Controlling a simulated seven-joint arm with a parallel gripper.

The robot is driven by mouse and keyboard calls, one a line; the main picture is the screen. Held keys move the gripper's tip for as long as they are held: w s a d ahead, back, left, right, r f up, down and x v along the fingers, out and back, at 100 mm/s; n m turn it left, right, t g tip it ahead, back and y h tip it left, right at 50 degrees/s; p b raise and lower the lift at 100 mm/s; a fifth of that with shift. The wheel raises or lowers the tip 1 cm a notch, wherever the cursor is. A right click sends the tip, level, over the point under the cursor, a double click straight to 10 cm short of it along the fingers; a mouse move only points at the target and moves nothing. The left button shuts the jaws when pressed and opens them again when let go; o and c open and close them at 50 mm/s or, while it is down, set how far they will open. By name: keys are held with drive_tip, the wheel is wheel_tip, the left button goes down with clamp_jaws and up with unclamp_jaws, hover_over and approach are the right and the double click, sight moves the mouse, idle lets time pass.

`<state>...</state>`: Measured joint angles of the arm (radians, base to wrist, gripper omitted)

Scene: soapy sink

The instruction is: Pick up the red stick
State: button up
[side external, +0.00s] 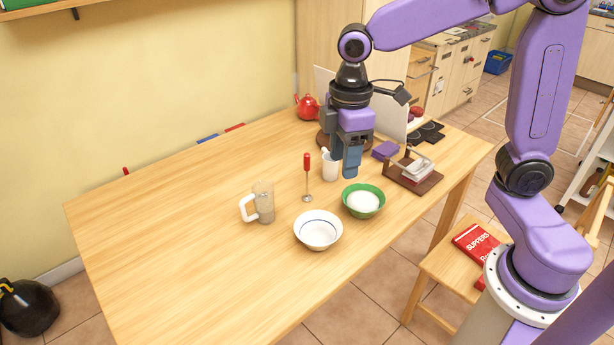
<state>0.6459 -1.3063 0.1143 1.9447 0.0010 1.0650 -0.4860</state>
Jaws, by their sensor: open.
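A thin stick-like tool with a red handle (307,163) stands upright on the wooden table (180,220). It has a thin metal shaft and a small round end at the table. My gripper (351,170) points down, open, to the right of the red stick and apart from it. Its blue fingers are above or beside the white cup (330,168) and behind the green bowl (363,190). The gap between the fingers is hard to see from this side, and I see nothing held in it.
A clear jug with a white handle (263,203) stands left of the stick. A white bowl with a blue line (318,230) is in front. A wooden rack (413,178), purple block (385,150) and red kettle (307,107) stand right and behind. The table's left is clear.

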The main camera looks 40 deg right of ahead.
drive_tip(key=w+d, duration=0.3)
drive_tip(key=w, duration=1.1)
approach(307, 154)
drive_tip(key=shift+n, duration=0.3)
wheel_tip(307, 154, down, 12)
drive_tip(key=shift+w, duration=0.2)
clamp_jaws()
